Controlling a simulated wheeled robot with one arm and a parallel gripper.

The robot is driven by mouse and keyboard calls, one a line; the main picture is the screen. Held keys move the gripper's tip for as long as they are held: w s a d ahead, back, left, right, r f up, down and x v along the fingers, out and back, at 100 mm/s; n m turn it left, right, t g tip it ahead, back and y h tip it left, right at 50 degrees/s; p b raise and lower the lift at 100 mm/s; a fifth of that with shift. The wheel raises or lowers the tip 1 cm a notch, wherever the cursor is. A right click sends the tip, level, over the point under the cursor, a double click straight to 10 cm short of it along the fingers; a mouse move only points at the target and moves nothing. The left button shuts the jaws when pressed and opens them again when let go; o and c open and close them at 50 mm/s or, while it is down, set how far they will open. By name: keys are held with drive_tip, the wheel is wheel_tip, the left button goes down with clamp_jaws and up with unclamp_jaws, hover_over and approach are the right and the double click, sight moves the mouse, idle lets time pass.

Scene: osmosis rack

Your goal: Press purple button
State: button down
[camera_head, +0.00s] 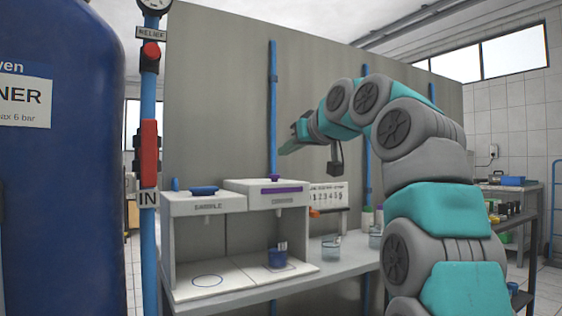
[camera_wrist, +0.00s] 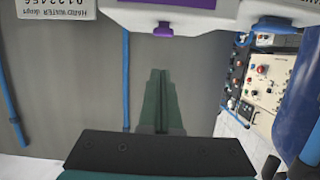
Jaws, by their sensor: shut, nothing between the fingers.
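The purple button (camera_head: 275,178) is a small knob on top of the right white dispenser box (camera_head: 234,184), which has a purple stripe on its front. In the wrist view the purple button (camera_wrist: 163,30) appears upside down at the top, sticking out from the box's edge. My gripper (camera_head: 284,151) is shut and empty, above the button in the head view and apart from it. In the wrist view the closed green fingers (camera_wrist: 162,74) point toward the button, with a visible gap between. A grey wall panel lies behind the fingers.
A blue button (camera_head: 203,190) tops the left box. Glass beakers (camera_head: 331,250) and a small numbered sign (camera_head: 328,196) are to the right. A blue tank (camera_head: 60,160) and vertical blue pipe (camera_head: 148,250) stand at left.

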drive_tip(key=v, duration=0.6)
drive_tip(key=shift+s, duration=0.1)
idle(1.1)
drive_tip(key=s+d+f+m+g+h, duration=0.1)
drive_tip(key=s+d+f+g+h, duration=0.15)
drive_tip(key=f, duration=0.75)
drive_tip(key=s+d+f+m+g+h, duration=0.15)
drive_tip(key=s+f, duration=0.25)
drive_tip(key=f, duration=0.6)
drive_tip(key=s+d+f+m+g+h, duration=0.1)
drive_tip(key=s+d+f+m+g, duration=0.2)
drive_tip(key=f, duration=0.7)
drive_tip(key=s+d+f+g+h, duration=0.1)
drive_tip(key=s+d+f+g, duration=0.2)
drive_tip(key=s+f, duration=1)
drive_tip(key=s+d+f+m+g+h+p, duration=0.1)
drive_tip(key=s+d+f+g, duration=0.3)
drive_tip(key=s+f, duration=0.9)
drive_tip(key=s+d+h, duration=0.1)
drive_tip(key=s, duration=0.4)
drive_tip(key=shift+s+f+p, duration=0.15)
drive_tip(key=shift+f+p, duration=0.05)
drive_tip(key=shift+p, duration=0.1)
